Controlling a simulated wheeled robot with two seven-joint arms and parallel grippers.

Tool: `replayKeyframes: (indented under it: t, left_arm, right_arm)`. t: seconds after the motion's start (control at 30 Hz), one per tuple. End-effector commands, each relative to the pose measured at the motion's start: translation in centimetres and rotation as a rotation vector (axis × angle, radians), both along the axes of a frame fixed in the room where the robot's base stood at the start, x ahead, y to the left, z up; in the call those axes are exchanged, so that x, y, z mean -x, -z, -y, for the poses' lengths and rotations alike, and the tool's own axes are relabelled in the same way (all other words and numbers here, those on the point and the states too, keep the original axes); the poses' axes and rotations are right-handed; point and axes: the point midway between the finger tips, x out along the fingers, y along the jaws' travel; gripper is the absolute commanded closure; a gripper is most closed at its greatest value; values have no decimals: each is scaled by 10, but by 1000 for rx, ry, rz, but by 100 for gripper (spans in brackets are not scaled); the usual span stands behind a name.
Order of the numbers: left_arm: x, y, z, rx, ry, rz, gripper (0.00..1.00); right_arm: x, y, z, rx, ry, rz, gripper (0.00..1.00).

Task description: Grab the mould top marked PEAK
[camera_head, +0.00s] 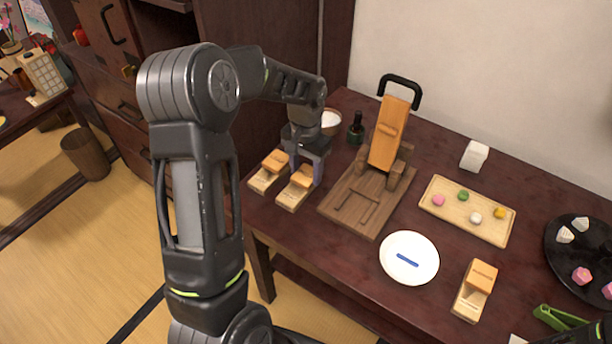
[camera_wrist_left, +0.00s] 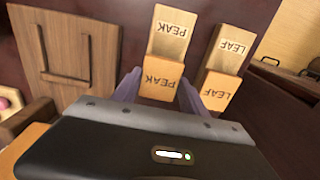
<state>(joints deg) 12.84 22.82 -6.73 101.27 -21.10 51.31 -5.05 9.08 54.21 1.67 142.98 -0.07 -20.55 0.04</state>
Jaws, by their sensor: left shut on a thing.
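The mould top marked PEAK (camera_wrist_left: 160,82) is a small orange-tan wooden block at the near end of its paler base (camera_wrist_left: 171,32), which is also marked PEAK. My left gripper (camera_wrist_left: 157,88) is shut on this top, with a purple-grey finger on either side. In the head view the top (camera_head: 302,176) sits under my left gripper (camera_head: 306,168), over the base (camera_head: 291,197). I cannot tell whether any gap separates top and base.
The LEAF mould top (camera_wrist_left: 219,88) stands close beside the PEAK one. The wooden press (camera_head: 344,205) is just to the right in the head view. A white plate (camera_head: 425,270) with a blue stick, another mould (camera_head: 481,277) and a sweets tray (camera_head: 455,220) are farther right.

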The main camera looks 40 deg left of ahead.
Motion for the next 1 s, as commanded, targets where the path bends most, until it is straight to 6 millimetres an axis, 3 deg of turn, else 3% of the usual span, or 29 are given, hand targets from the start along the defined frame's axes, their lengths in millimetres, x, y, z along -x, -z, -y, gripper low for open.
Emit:
replayKeyframes:
  t: [0.37, 0.67, 0.77, 1.0]
  left_arm:
    - [0, 0, 0, 0, 0, 0, 89]
    - [-1, -4, 0, 0, 0, 2, 89]
    - [-1, -14, 0, 0, 1, 2, 89]
    - [-1, -58, 0, -1, 1, 5, 89]
  right_arm:
    - [0, 0, 0, 0, 0, 0, 64]
    - [0, 0, 0, 0, 0, 0, 64]
    - [0, 0, 0, 0, 0, 0, 64]
    - [0, 1, 0, 0, 0, 0, 64]
